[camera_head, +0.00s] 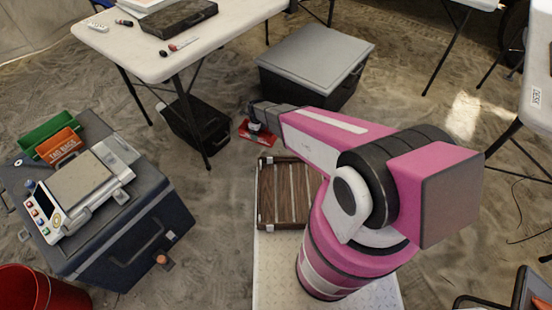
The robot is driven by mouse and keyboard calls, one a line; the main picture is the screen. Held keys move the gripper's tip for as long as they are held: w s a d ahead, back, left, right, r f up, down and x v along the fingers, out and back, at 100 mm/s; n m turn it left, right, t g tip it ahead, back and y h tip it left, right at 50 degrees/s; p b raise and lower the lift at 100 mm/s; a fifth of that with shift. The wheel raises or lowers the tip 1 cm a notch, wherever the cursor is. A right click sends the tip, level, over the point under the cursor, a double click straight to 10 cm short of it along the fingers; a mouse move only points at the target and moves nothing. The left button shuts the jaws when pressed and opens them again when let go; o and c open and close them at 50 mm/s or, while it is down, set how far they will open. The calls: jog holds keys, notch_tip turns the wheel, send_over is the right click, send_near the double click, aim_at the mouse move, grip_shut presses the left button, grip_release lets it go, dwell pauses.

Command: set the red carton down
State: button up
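The red carton (262,137) shows at the end of my pink arm, in the middle of the picture. My gripper (256,127) points down onto the carton and appears shut on it. The fingertips are small and partly hidden, so the exact grip is hard to see. The carton appears in front of bare sandy ground, just beyond the far edge of a slatted wooden tray (284,193). I cannot tell how high it is above the ground.
A grey-lidded dark bin (315,58) stands behind my gripper, with a black crate (196,125) to its left. A white table (160,60) is at upper left. A dark case (130,240) carries a scale (80,188) and green and orange bins. A red bucket (28,292) stands lower left.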

jog(key=s+f+m, duration=0.3)
jog(key=s+f, duration=0.3)
jog(key=f, duration=0.2)
jog(key=w+d+f, duration=0.2)
jog(key=w, duration=0.1)
jog(key=w+d+f, duration=0.2)
jog(key=w+f, duration=0.1)
jog(key=w+d+f, duration=0.2)
jog(key=w, duration=0.1)
jog(key=shift+w+d+f, duration=0.1)
jog(key=shift+w+f, duration=0.1)
jog(key=shift+w, duration=0.2)
jog(key=shift+f, duration=1.9)
jog(key=shift+f, duration=0.2)
jog(key=o, duration=0.8)
jog(key=shift+r, duration=0.1)
